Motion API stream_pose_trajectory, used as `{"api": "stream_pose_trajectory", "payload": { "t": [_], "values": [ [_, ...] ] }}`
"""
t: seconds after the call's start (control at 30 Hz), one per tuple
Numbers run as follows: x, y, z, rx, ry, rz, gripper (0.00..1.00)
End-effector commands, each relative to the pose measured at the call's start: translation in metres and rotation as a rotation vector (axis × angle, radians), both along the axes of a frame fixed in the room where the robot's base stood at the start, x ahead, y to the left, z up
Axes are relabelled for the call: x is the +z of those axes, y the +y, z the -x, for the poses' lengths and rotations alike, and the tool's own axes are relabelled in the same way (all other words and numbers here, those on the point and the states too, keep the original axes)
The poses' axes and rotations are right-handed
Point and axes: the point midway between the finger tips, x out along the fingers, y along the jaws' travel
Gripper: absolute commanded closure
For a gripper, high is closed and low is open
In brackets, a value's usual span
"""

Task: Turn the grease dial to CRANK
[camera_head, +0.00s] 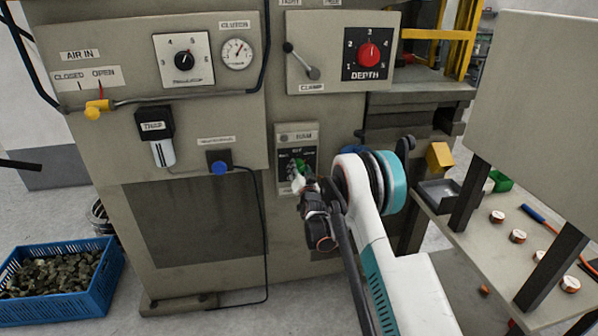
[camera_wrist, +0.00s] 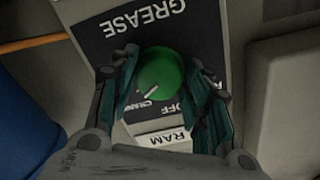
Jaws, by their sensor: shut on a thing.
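The green grease dial (camera_wrist: 163,72) is a round knob on a dark plate (camera_wrist: 105,30) with upside-down lettering reading GREASE. Its white pointer line is directed to the lower left in the wrist view, toward a small label that seems to read CRANK. An OFF label sits right of that, below the dial. My gripper (camera_wrist: 165,85) has one finger on each side of the dial and is shut on it. In the head view my gripper (camera_head: 303,183) is at the panel (camera_head: 284,165) under the RAM label, partly covering the green dial (camera_head: 301,167).
The red depth dial (camera_head: 369,55), clamp lever (camera_head: 302,61) and regulator dial (camera_head: 184,59) are higher on the machine. A blue crate (camera_head: 105,275) stands on the floor. A bench (camera_head: 455,235) is at right.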

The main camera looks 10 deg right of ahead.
Motion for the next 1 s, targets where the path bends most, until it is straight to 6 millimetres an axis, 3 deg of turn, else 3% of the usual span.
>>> {"api": "stream_pose_trajectory", "payload": {
  "t": [0.37,0.4,0.47,0.83,1.0],
  "values": [
    [-0.001,0.0,0.0,0.001,0.001,-0.006,0.79],
    [-0.001,0.0,0.0,0.001,0.001,-0.006,0.49],
    [-0.001,0.0,0.0,0.001,0.001,-0.006,0.35],
    [0.0,0.0,0.001,0.0,0.0,-0.005,0.35],
    [0.0,0.0,0.017,0.0,0.0,-0.004,0.35]
  ]
}}
